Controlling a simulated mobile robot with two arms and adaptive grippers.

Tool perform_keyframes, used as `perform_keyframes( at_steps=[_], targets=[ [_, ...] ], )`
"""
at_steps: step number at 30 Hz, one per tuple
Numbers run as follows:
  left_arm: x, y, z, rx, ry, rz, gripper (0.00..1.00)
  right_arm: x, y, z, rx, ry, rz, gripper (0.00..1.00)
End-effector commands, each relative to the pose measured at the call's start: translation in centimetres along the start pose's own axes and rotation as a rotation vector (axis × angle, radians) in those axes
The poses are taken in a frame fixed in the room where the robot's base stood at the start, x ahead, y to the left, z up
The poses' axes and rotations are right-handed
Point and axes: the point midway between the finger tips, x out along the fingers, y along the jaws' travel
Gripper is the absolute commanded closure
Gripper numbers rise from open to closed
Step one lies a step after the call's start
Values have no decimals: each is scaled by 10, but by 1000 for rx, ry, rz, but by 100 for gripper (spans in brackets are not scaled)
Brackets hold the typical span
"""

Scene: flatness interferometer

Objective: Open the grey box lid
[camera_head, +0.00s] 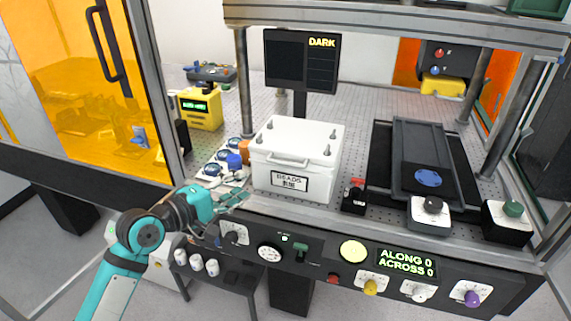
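The pale grey box (262,180) stands on the perforated bench top, with a label on its front that seems to read BEADS. Its lid (300,135) is shut, with a handle (287,160) along the front edge and knobs near the corners. My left gripper (240,199) is at the bench's front edge, left of and lower than the box in the picture, apart from the handle. Its teal fingers look spread, with nothing visible between them. My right gripper is out of view.
A small rack of blue-topped items (214,171) and an orange block (243,150) stand left of the box. A black block with a red part (355,196) is close on its right. A dark stage (425,155) lies farther right. A monitor (300,60) stands behind.

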Motion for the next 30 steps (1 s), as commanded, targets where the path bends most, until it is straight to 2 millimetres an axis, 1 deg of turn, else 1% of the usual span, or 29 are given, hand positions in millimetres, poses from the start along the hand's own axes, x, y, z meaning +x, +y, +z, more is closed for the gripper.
perform_keyframes(
  at_steps=[5, 15, 21, 25, 30],
  targets=[
    [27, 3, 0, -1, 0, 1, 66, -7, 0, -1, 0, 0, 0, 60],
    [102, 2, -1, 0, 2, 0, 66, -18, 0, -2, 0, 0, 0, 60],
    [142, 1, -1, 3, 2, 0, 66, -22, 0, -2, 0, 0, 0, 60],
    [158, 0, -1, 3, 3, 0, 66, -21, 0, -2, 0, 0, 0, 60],
    [168, -1, -1, 2, 3, 0, 66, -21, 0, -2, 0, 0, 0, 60]
  ],
)
